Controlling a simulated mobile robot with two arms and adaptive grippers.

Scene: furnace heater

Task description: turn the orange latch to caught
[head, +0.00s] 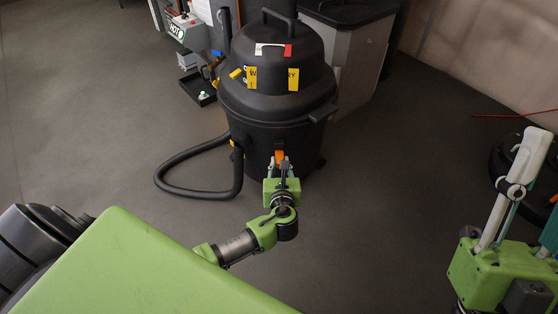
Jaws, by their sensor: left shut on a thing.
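The orange latch (279,154) is on the lower front of a black drum-shaped vacuum (275,105). Only its upper part shows, and the fingers cover the rest. My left gripper (279,165) reaches up to the drum from below and is shut on the latch. Whether the latch is caught cannot be told from this view. My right gripper (515,185) is at the right edge, partly cut off, far from the vacuum. One pale finger points up, and its opening cannot be made out.
A black hose (195,193) loops on the floor left of the vacuum. A grey cabinet (345,70) stands behind it on the right. A small black tray (198,90) lies at the back left. A dark coil with a red line lies at the far right. The floor between is clear.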

